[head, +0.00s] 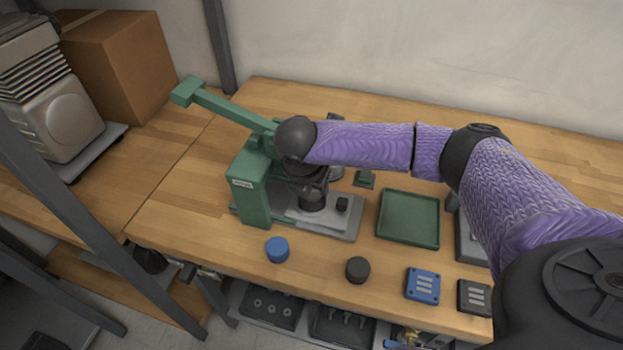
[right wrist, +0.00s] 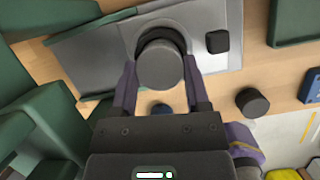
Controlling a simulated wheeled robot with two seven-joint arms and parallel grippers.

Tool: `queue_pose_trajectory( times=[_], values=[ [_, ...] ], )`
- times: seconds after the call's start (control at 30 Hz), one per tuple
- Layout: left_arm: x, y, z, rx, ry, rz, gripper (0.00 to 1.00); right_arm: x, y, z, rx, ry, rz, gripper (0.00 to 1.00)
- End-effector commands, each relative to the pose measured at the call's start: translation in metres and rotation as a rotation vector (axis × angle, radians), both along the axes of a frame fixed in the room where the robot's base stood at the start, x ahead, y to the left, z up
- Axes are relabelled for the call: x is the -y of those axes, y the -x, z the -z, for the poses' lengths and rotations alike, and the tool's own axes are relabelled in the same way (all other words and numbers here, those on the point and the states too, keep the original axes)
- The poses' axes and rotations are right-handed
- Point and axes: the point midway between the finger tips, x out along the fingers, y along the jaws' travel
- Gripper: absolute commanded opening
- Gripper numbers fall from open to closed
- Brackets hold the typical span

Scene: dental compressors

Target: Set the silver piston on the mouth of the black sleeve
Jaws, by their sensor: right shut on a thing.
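The silver piston (right wrist: 160,66) shows as a grey round top between the two fingers of my right gripper (right wrist: 159,72) in the right wrist view. The gripper is shut on it. The black sleeve (head: 313,201) stands upright on the grey base plate of the green press in the head view. In the right wrist view its dark rim (right wrist: 166,35) shows just beyond the piston, which partly covers it. I cannot tell whether the piston touches the sleeve. In the head view my right wrist hides the piston. My left gripper is not in view.
The green press (head: 250,188) stands left of the sleeve, its lever rising back left. A small black block (head: 342,203) sits on the plate beside the sleeve. A blue cap (head: 277,249) and dark cap (head: 357,269) lie in front. A green tray (head: 409,220) lies right.

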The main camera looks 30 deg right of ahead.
Motion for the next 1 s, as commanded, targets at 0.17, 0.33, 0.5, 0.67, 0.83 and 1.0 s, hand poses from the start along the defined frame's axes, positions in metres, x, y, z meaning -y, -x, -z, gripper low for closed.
queue_pose_trajectory(
  times=[0.17,0.33,0.5,0.67,0.83,1.0],
  values=[
    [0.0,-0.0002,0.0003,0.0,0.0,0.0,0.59,0.0001,-0.0001,0.0003,0.0,0.0,0.0,0.0],
    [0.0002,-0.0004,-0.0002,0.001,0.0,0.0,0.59,0.0002,0.0,0.0001,0.0,0.0,0.0,0.0],
    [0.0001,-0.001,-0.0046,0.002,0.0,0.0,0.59,0.0003,0.0,-0.0001,0.0,0.001,0.001,0.0],
    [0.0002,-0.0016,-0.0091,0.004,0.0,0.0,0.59,0.0003,0.0001,0.001,0.0,0.001,0.0,0.0],
    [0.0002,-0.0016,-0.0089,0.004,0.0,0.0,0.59,0.0003,0.0,0.0026,0.001,0.001,0.0,0.0],
    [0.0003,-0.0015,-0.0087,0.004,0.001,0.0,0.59,0.0002,0.0,0.0027,0.0,0.0,0.0,0.0]
  ],
)
